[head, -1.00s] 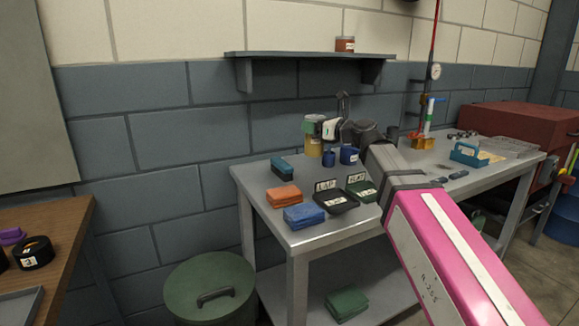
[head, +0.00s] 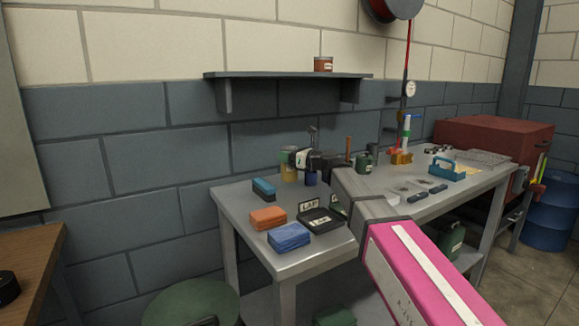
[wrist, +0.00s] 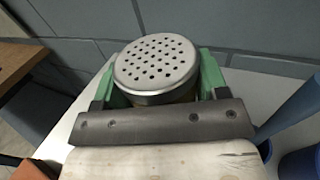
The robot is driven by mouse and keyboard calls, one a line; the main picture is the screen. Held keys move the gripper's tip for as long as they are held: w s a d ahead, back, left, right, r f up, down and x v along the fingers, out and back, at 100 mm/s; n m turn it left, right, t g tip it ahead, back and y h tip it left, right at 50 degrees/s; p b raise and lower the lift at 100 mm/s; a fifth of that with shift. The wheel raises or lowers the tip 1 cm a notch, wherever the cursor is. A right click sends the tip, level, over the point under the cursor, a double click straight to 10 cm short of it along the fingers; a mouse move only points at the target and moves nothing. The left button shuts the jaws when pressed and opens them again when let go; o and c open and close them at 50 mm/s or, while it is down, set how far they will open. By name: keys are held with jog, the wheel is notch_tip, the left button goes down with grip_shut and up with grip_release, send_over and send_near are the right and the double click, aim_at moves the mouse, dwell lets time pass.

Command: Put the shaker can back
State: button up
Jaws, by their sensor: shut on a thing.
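The shaker can (wrist: 157,62) has a round silver lid full of small holes. In the wrist view it sits between the green finger pads of my gripper (wrist: 157,85), which is shut on it. In the head view the can (head: 289,166) is a small yellowish cylinder at the back left of the grey workbench, partly covered by my gripper (head: 293,157). I cannot tell whether its base touches the bench. Most of its side is hidden in the wrist view.
A wall shelf (head: 240,75) above the bench holds one red-brown can (head: 323,64); its left part is bare. A blue container (head: 311,178) stands close right of the gripper. Teal (head: 264,188), orange (head: 268,218) and blue (head: 289,236) boxes lie in front on the workbench (head: 240,212).

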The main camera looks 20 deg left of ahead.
jog(key=shift+f, duration=1.95)
jog(key=o, duration=1.1)
jog(key=shift+f, duration=0.1)
jog(key=shift+s+d, duration=0.2)
jog(key=shift+d, duration=0.2)
jog(key=v, duration=1.1)
jog(key=shift+d, duration=0.1)
